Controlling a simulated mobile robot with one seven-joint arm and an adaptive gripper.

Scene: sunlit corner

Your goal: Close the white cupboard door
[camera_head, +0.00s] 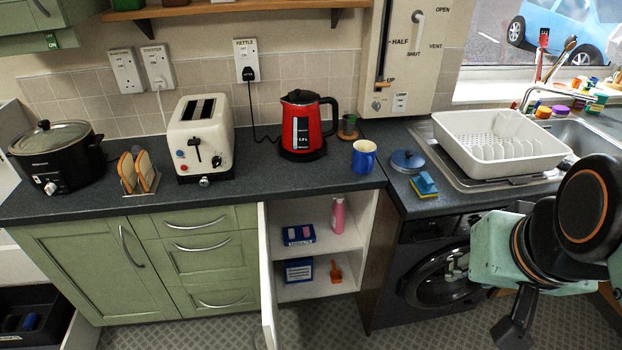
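The white cupboard door (268,285) stands open below the worktop. It is hinged at the left of the opening, swings out toward me, and shows nearly edge-on as a narrow strip. The white cupboard (345,275) behind it is open, with a pink bottle (338,215), blue boxes (299,271) and an orange item (336,272) on its shelves. My gripper (514,328) is the dark end hanging below my mint-green arm at the lower right, in front of the washing machine. It is well to the right of the door and not touching it. Its fingers cannot be made out.
A black washing machine (438,270) stands right of the cupboard. Green drawers (205,250) and a green door (85,265) lie to the left. The worktop (235,188) holds a toaster, red kettle and blue mug. An open dark drawer (35,315) is at far left. The patterned floor before the cupboard looks clear.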

